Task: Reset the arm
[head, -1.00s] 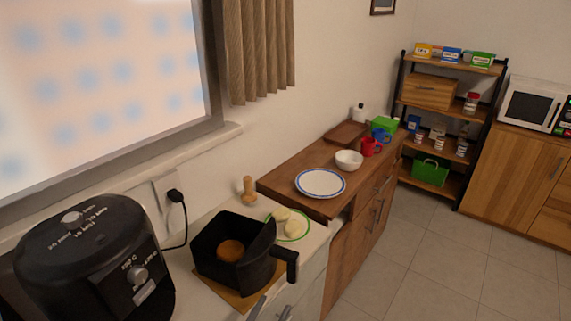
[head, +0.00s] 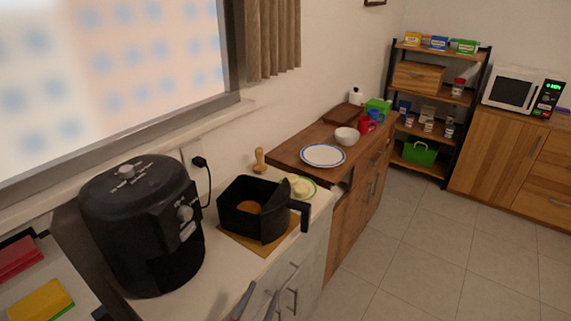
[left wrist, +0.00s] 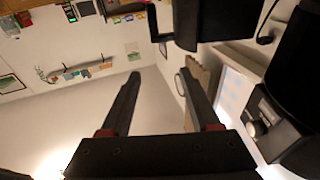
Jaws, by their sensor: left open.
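The gripper is clear of the black fryer basket (head: 238,215), which stands on a wooden board (head: 290,244) with a round brown item (head: 249,207) inside. My right gripper is in neither view.
A black air fryer (head: 140,230) stands on the counter left of the basket. A plate (head: 323,155) and bowl (head: 346,136) sit on the wooden cabinet beyond. Red (head: 18,257) and yellow (head: 40,300) items lie lower left. The tiled floor (head: 425,260) at right is clear.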

